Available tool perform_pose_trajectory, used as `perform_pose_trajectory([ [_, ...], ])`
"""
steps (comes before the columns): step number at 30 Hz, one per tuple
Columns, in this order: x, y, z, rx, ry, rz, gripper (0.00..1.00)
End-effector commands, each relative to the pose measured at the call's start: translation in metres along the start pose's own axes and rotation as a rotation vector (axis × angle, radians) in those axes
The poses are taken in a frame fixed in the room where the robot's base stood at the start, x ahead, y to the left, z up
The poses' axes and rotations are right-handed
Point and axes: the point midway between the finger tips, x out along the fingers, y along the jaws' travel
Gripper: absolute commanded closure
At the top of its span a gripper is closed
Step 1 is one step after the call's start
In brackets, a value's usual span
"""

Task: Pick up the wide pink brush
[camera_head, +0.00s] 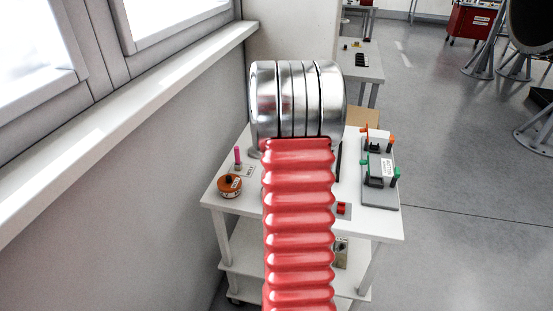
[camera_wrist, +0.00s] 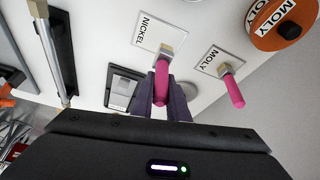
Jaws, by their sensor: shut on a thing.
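In the wrist view, a pink-handled brush (camera_wrist: 161,84) with a metal ferrule is at the white card marked NICKEL (camera_wrist: 152,33). The dark fingers of my gripper (camera_wrist: 168,100) are shut on its handle. Its ferrule end is still over the card; I cannot tell if it touches. A second pink brush (camera_wrist: 233,91) stands apart to the right, at a card marked MOLY (camera_wrist: 211,62). Its ferrule looks slightly narrower. In the head view, one pink brush (camera_head: 237,156) shows at the cart's left; my arm hides my gripper and the held brush.
An orange can (camera_wrist: 277,22) marked MOLY lies near the second brush; it also shows in the head view (camera_head: 229,186). A grey tray with orange and green clamps (camera_head: 380,173) is at the right of the white cart (camera_head: 390,222). A wall and sill run along the left.

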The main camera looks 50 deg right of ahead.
Motion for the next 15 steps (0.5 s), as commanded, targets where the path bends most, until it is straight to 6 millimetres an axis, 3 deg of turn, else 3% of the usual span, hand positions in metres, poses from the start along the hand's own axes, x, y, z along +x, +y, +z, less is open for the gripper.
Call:
perform_pose_trajectory([
  [6, -0.037, 0.000, -0.016, 0.000, 0.003, 0.000, 1.00],
  [15, -0.057, 0.000, -0.023, 0.000, 0.000, 0.000, 1.00],
])
